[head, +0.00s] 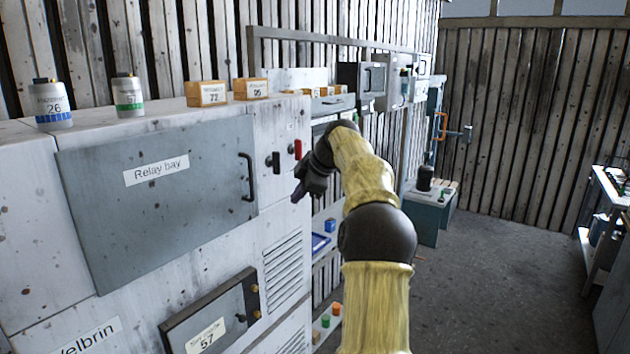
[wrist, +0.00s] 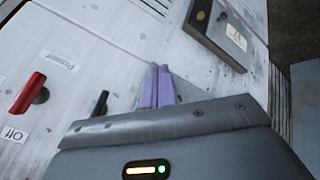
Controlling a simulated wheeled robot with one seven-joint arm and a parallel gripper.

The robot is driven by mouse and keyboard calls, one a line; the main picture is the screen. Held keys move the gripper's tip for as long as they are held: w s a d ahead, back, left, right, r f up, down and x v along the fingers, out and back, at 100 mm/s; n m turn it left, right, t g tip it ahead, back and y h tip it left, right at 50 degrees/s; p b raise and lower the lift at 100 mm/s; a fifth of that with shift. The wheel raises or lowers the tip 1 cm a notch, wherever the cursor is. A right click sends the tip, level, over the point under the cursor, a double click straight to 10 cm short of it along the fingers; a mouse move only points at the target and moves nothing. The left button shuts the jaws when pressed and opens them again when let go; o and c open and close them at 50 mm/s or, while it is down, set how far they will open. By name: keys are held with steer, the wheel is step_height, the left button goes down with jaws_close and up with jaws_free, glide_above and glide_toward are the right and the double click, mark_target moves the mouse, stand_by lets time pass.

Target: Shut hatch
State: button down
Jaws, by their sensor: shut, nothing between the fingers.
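Two door panels show on the white cabinet, and no label tells which is the hatch. The large grey panel labelled "Relay bay" (head: 190,210) has a black bar handle (head: 247,178) at its right. It looks flat against the cabinet; I cannot tell if it is fully shut. Below it is a small dark-framed door marked 57 (head: 215,312), also in the wrist view (wrist: 218,32), where it stands out from the cabinet face. My gripper (head: 298,197) is shut and empty, right of the bar handle. Its purple fingers (wrist: 155,88) are together in the wrist view.
A red lever (head: 298,149) and a black lever (head: 276,160) stick out of the cabinet near my gripper; the red one (wrist: 28,93) is beside an "Off" label. Cans and yellow boxes (head: 206,93) stand on top. Open floor (head: 500,270) lies at right.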

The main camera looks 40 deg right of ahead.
steer(key=d+r, duration=0.1)
steer(key=s+d+r, duration=0.1)
steer(key=r, duration=0.1)
steer(key=d+r+p, duration=0.1)
steer(key=r, duration=0.1)
steer(key=shift+s, duration=0.4)
steer(key=shift+w+f, duration=0.1)
steer(key=shift+a, duration=0.1)
